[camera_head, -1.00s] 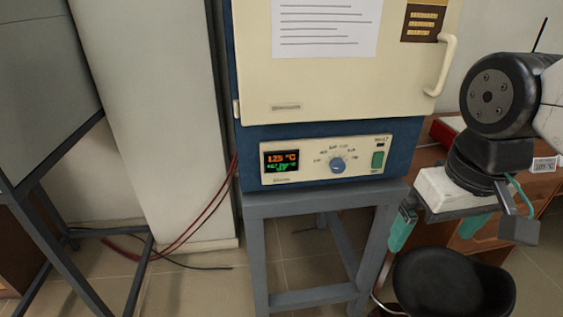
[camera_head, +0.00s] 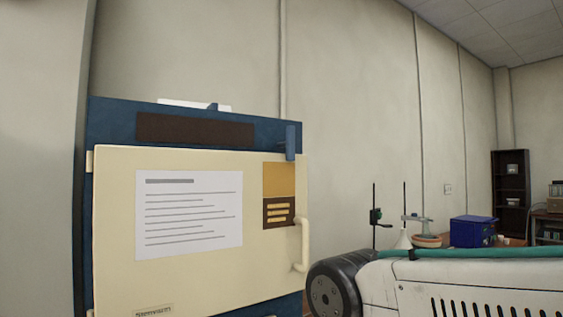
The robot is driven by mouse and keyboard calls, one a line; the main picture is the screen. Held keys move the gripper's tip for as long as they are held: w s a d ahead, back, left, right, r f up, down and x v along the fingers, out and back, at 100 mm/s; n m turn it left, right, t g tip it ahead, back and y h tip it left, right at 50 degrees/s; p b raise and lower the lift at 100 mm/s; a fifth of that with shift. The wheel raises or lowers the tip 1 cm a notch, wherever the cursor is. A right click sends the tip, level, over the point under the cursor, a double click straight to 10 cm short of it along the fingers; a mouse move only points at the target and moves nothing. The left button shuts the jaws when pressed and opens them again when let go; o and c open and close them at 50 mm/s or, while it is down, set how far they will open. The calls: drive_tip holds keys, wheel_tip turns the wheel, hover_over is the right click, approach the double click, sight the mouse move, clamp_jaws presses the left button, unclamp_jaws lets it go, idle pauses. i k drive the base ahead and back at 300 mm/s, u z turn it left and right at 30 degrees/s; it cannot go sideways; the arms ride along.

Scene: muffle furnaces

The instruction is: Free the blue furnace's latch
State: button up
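The blue furnace (camera_head: 112,122) stands at the left with its cream door (camera_head: 120,275) shut. A small blue upright bar, which looks like the latch (camera_head: 290,142), sits at the door's top right corner and reaches down to the door's upper edge. The cream door handle (camera_head: 303,245) is on the right side of the door. A white printed sheet (camera_head: 189,222) and a yellow and brown label (camera_head: 279,200) are on the door. My gripper is out of view; only part of my arm shows at the lower right, right of the handle.
A dark brown strip (camera_head: 195,129) runs across the furnace above the door. Lab stands, a bowl (camera_head: 427,241) and a blue box (camera_head: 473,231) are at the back right. A dark shelf (camera_head: 510,192) stands farther off.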

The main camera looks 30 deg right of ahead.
sight(290, 129)
drive_tip(key=k, duration=0.5)
drive_tip(key=u, duration=1.65)
drive_tip(key=i, duration=1.25)
drive_tip(key=z, duration=2.3)
